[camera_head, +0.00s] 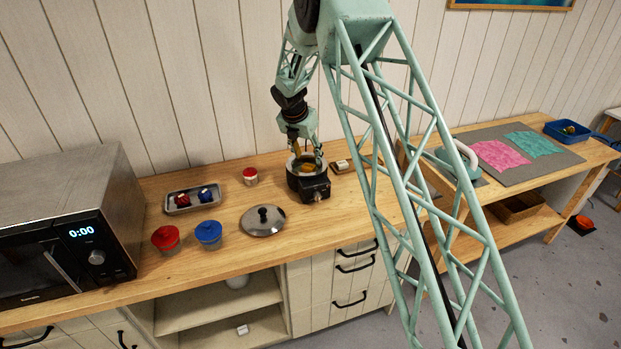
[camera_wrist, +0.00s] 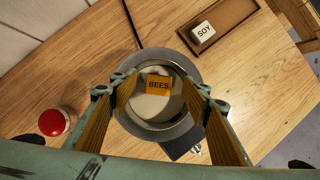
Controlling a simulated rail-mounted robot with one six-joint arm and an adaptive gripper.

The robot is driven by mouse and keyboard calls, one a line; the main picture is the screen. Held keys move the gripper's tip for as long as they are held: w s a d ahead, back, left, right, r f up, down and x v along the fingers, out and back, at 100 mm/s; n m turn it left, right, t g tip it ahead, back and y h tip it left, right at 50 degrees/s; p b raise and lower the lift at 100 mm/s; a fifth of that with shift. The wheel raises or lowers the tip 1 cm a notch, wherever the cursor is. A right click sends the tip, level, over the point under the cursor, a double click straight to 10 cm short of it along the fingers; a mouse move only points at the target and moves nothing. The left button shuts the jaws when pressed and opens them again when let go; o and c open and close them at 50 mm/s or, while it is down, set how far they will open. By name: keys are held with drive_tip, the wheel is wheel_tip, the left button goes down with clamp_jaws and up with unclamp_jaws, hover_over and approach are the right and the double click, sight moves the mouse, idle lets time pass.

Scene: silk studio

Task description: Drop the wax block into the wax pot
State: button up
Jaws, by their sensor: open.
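The orange-yellow wax block labelled BEES (camera_wrist: 158,85) shows inside the round mouth of the wax pot (camera_wrist: 190,131), over its pale inner surface. The block lies flat between my fingers, with a gap on both sides. In the head view the dark wax pot (camera_head: 308,184) stands on the wooden counter, and a bit of orange shows at its opening. My gripper (camera_wrist: 159,92) is open with its yellow-padded fingers on either side of the block. In the head view my gripper (camera_head: 307,160) is directly above the pot, pointing down. The exact depth of the fingertips is unclear.
A white SOY block (camera_wrist: 204,31) lies in a wooden tray (camera_wrist: 234,14) beside the pot. A steel lid (camera_head: 263,221), a red-capped jar (camera_head: 250,176), a metal tray (camera_head: 193,199), red (camera_head: 166,239) and blue (camera_head: 209,234) cups and a microwave (camera_head: 70,225) stand to the left.

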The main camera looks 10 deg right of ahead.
drive_tip(key=v, duration=1.1)
drive_tip(key=shift+r, duration=0.35)
drive_tip(key=shift+s+a, duration=0.1)
drive_tip(key=shift+a, duration=0.05)
idle(0.6)
drive_tip(key=s+d+r+m+b, duration=0.2)
drive_tip(key=s+r+m, duration=0.4)
drive_tip(key=s, duration=0.6)
drive_tip(key=s+d+r+m+y+b, duration=0.1)
drive_tip(key=s+r+m+b, duration=0.25)
drive_tip(key=s+r, duration=0.6)
drive_tip(key=s+d+r+m+b, duration=0.15)
drive_tip(key=s+r+m, duration=0.4)
drive_tip(key=s, duration=0.75)
drive_tip(key=s+f+m+b, duration=0.2)
drive_tip(key=s+m, duration=0.2)
drive_tip(key=s, duration=0.8)
drive_tip(key=s+f+m+y+b, duration=0.1)
drive_tip(key=s+m, duration=0.4)
drive_tip(key=s, duration=0.7)
drive_tip(key=s+a+f+m+b, duration=0.1)
drive_tip(key=s+f+m+b, duration=0.2)
drive_tip(key=s, duration=1)
drive_tip(key=shift+f+m+y, duration=0.3)
drive_tip(key=shift+f+m, duration=0.4)
drive_tip(key=shift+m, duration=0.1)
drive_tip(key=shift+a, duration=0.15)
